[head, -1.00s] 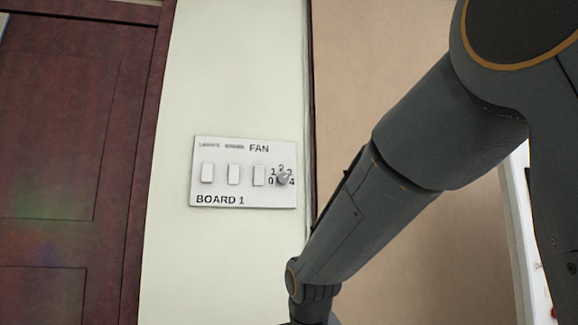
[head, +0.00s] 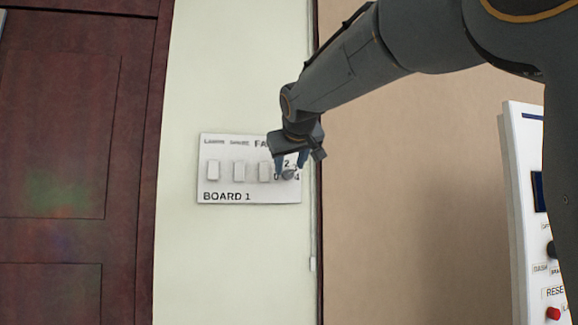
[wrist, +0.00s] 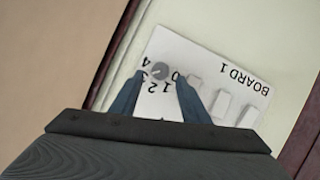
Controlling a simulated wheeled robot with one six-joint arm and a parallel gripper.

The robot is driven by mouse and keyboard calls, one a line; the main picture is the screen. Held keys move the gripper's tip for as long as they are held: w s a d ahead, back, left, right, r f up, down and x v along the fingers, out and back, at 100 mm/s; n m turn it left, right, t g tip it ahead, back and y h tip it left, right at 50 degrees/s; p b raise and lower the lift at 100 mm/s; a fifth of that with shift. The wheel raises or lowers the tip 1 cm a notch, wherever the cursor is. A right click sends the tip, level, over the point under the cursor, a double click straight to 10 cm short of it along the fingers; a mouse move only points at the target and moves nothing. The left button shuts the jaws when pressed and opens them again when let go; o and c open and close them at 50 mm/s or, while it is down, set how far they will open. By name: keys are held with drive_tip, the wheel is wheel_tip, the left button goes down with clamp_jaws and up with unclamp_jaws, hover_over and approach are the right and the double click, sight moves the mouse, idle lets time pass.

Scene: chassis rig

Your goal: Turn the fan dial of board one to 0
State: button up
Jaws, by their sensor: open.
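Board one (head: 260,192) is a white plate on the pale wall, labelled BOARD 1, with a FAN label partly covered by my gripper. Its fan dial (head: 289,174) is a small grey knob at the right end, ringed by numbers 0 to 4. My gripper (head: 290,164) is open in front of the dial, pointing at the board. In the wrist view the board appears turned over, and the dial (wrist: 160,71) shows between and just beyond the two blue-grey fingertips (wrist: 160,79). I cannot tell whether the fingers touch it, nor which number it points to.
Three white rocker switches, the nearest (head: 265,172) close to the dial, sit left of it on the board. A dark wooden door (head: 60,150) is at the left. A white panel (head: 522,200) with a red button stands at the right. The wall below the board is mostly clear.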

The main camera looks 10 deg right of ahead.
sight(288, 172)
drive_tip(key=shift+p+x, duration=0.4)
drive_tip(key=shift+x, duration=1.2)
drive_tip(key=shift+c, duration=0.3)
drive_tip(key=c, duration=1)
